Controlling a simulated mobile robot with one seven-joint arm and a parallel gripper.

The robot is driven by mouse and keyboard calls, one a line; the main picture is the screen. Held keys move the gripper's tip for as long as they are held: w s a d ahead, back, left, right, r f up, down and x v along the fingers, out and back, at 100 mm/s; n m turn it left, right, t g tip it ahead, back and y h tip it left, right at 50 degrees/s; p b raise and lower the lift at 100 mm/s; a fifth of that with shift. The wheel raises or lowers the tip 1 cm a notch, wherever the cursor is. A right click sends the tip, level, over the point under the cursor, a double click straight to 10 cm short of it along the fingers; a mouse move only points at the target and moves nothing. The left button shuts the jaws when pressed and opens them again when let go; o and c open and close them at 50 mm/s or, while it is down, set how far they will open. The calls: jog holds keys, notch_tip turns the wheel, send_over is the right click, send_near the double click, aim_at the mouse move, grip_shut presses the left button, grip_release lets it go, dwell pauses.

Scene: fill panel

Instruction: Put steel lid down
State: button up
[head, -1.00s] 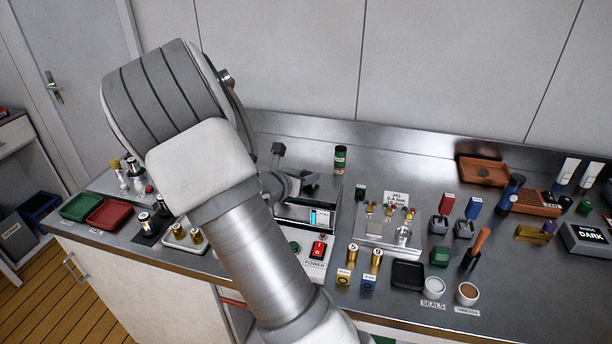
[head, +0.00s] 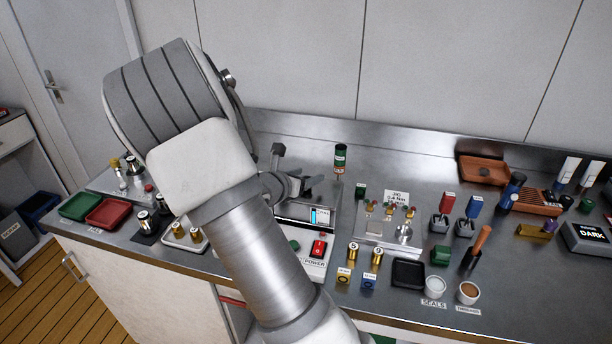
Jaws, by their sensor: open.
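My gripper (head: 309,186) shows only partly, past my own forearm, over the left-centre of the bench near the white device with a small blue-lit display (head: 316,216). Its jaws are open, and I see nothing held between them. I cannot single out the steel lid for certain. A small silver round piece (head: 404,233) sits at the right of the steel jig plate (head: 375,238), but I cannot tell whether it is the lid. My arm hides part of the bench under and left of the gripper.
A green-and-dark bottle (head: 340,157) stands behind the gripper. A red power switch (head: 318,248) is in front of the display. Right of it are a black tray (head: 408,273), a white seals cup (head: 434,287) and several small blocks. Red (head: 108,212) and green (head: 79,206) trays lie at left.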

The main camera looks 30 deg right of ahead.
jog(key=shift+r+p, duration=0.45)
jog(key=shift+r, duration=0.2)
jog(key=s+a+r+m+y, duration=0.6)
jog(key=s+a+r+m, duration=0.1)
jog(key=s+a+m, duration=0.5)
jog(key=s+a+r+m+y, duration=0.6)
jog(key=s+a+r+m, duration=0.2)
jog(key=s+a+m, duration=0.3)
jog(key=s+a, duration=0.1)
jog(key=s, duration=0.1)
jog(key=shift+s+a+m+p, duration=0.2)
jog(key=shift+s+m+p, duration=0.1)
jog(key=shift+s+m, duration=0.1)
jog(key=shift+c, duration=1.4)
jog(key=shift+d, duration=0.1)
